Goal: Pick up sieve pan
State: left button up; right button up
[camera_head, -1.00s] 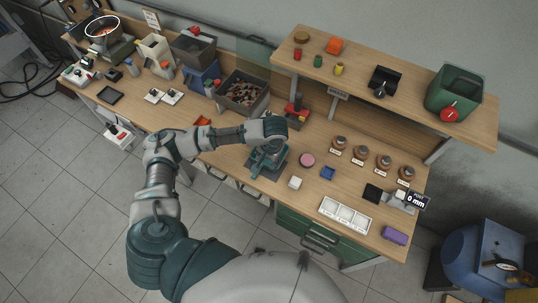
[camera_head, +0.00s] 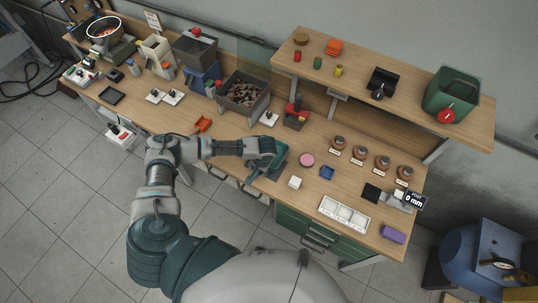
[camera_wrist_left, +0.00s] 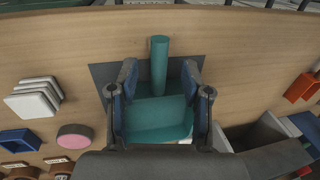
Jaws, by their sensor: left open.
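My left gripper (camera_head: 268,156) is open over the front middle of the bench. A teal scoop-shaped piece with a round handle (camera_wrist_left: 158,65) lies between its fingers in the wrist view, over a dark mat (camera_wrist_left: 104,76). The fingers stand on either side of it; I cannot tell whether they touch it. In the head view the hand hides much of this piece. A round grey pan with a pale rim (camera_head: 103,31) and orange contents stands on a machine at the far left. I cannot tell for sure which one is the sieve pan. My right gripper is not in view.
A pink disc (camera_head: 307,160), a blue tray (camera_head: 327,173) and a white block (camera_head: 295,182) lie right of the gripper. A grey bin of dark pieces (camera_head: 262,105) stands behind it. A raised shelf (camera_head: 420,105) overhangs the back right.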

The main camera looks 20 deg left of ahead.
aim_at(257, 172)
pick_arm(q)
jog(key=f, duration=0.3)
jog(key=shift+a+f, duration=0.15)
jog(key=shift+a, duration=0.1)
grip_shut()
jog(key=shift+w, duration=0.1)
